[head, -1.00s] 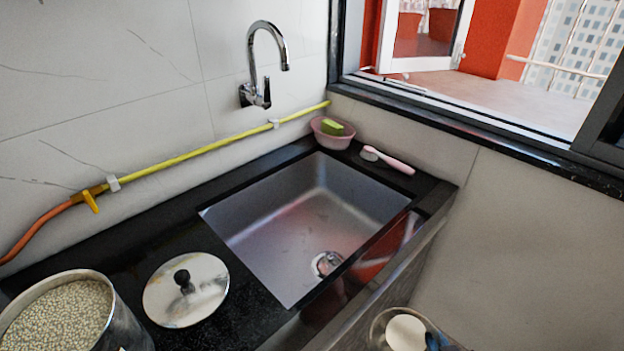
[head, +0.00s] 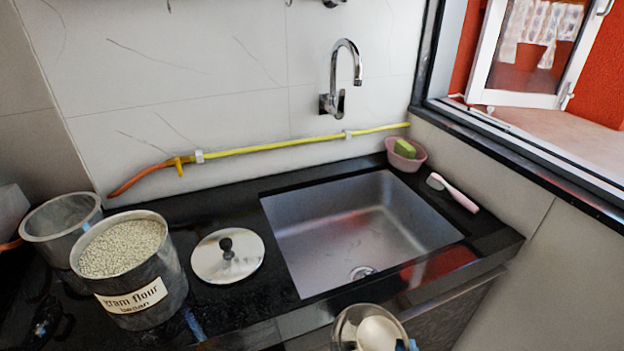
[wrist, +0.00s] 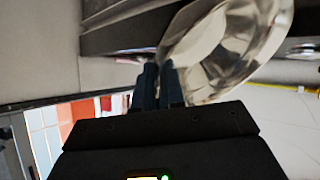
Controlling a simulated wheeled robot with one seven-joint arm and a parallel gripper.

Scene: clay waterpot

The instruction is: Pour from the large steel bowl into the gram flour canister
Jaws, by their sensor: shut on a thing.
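The gram flour canister (head: 133,297) is a grey metal drum with a "gram flour besan" label. It stands upright and open on the black counter at the left of the head view, filled near the rim with pale grains. The large steel bowl (head: 345,322) shows at the bottom edge of the head view, partly cut off, with something smooth and cream-coloured inside. It also shows in the wrist view (wrist: 262,58). My gripper (wrist: 158,72) is shut on the bowl's rim. The bowl is in front of the counter, right of the canister and apart from it.
A steel lid (head: 210,262) with a black knob lies right of the canister. The sink (head: 350,225) is beyond it, under a tap (head: 345,80). A grey pot (head: 48,228) stands behind the canister. A pink basin (head: 420,160) and brush (head: 455,193) are at the back right.

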